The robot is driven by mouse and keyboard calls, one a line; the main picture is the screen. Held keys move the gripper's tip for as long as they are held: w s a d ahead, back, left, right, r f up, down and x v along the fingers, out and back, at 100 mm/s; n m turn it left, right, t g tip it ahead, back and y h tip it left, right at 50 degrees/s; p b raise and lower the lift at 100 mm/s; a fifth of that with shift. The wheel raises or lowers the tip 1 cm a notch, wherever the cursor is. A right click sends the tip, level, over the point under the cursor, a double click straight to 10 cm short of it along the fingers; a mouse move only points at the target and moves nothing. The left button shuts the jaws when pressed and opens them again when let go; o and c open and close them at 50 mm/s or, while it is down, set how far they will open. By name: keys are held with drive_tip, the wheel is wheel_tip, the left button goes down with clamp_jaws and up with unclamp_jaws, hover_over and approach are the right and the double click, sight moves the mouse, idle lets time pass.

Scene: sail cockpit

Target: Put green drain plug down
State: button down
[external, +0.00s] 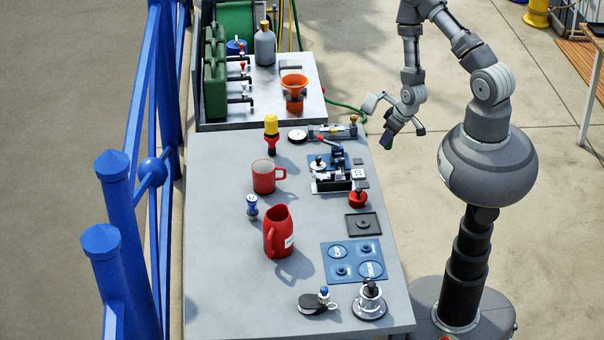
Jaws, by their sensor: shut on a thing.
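My gripper (392,124) hangs beyond the right edge of the grey bench, over the open floor and level with the bench's far half. It is shut on a small dark item with green and purple on it, which I take to be the green drain plug (387,141). The item is tiny here and its exact shape and tilt are unclear. It is clear of the bench top (222,215).
The bench carries a red jug (277,238), a red mug (264,178), a blue mat with round marks (341,263), a black square tray (363,224) and a clamp fixture (333,178). An orange cup (294,90) stands at the back. Bare surface lies at the near left.

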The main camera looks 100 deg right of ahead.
drive_tip(key=w+r+n+y, duration=0.1)
drive_tip(key=w+r+n, duration=0.3)
drive_tip(key=w, duration=1)
drive_tip(key=w+a+f+n+t+y+b, duration=0.15)
drive_tip(key=w+a+n+b, duration=0.45)
drive_tip(key=a, duration=0.8)
drive_tip(key=a+f+b, duration=0.1)
drive_tip(key=a, duration=0.2)
drive_tip(key=s+a+n+y+b, duration=0.1)
drive_tip(key=a+b, duration=0.1)
drive_tip(key=a, duration=0.1)
drive_tip(key=s+a+f+n+g+y+b, duration=0.1)
drive_tip(key=a+b, duration=0.1)
drive_tip(key=a, duration=0.2)
drive_tip(key=shift+f, duration=0.3)
drive_tip(key=w+b, duration=0.1)
drive_tip(key=w, duration=0.4)
drive_tip(key=w+f, duration=0.1)
drive_tip(key=w, duration=0.4)
drive_tip(key=w+b, duration=0.1)
drive_tip(key=w, duration=0.4)
drive_tip(key=shift+w+a+f+b, duration=0.2)
drive_tip(key=shift+a+b, duration=0.1)
drive_tip(key=shift+a, duration=0.05)
drive_tip(key=shift+w+f+b, duration=0.1)
drive_tip(key=shift+f+b, duration=0.5)
drive_tip(key=shift+f, duration=1.1)
